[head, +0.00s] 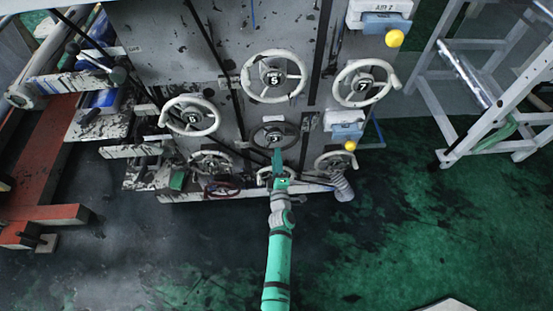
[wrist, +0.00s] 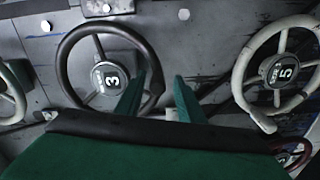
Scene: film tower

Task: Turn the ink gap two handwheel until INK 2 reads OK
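My gripper (head: 278,158) is at the lower middle of the grey machine face in the head view. In the wrist view its two green fingers (wrist: 159,78) stand apart with nothing held. A dark handwheel marked 3 (wrist: 66,62) is left of centre there, and its right rim shows between the fingers; I cannot tell whether they touch. A dark handwheel (head: 268,136) is just above my gripper in the head view. A pale handwheel (head: 264,179) is partly hidden behind it. I cannot read a 2 on any wheel, nor an INK 2 readout.
Pale handwheels marked 5 (head: 250,75), 6 (head: 168,118) and 7 (head: 341,86) surround the spot. Smaller wheels (head: 335,160) sit lower. The green floor (head: 420,220) in front is open.

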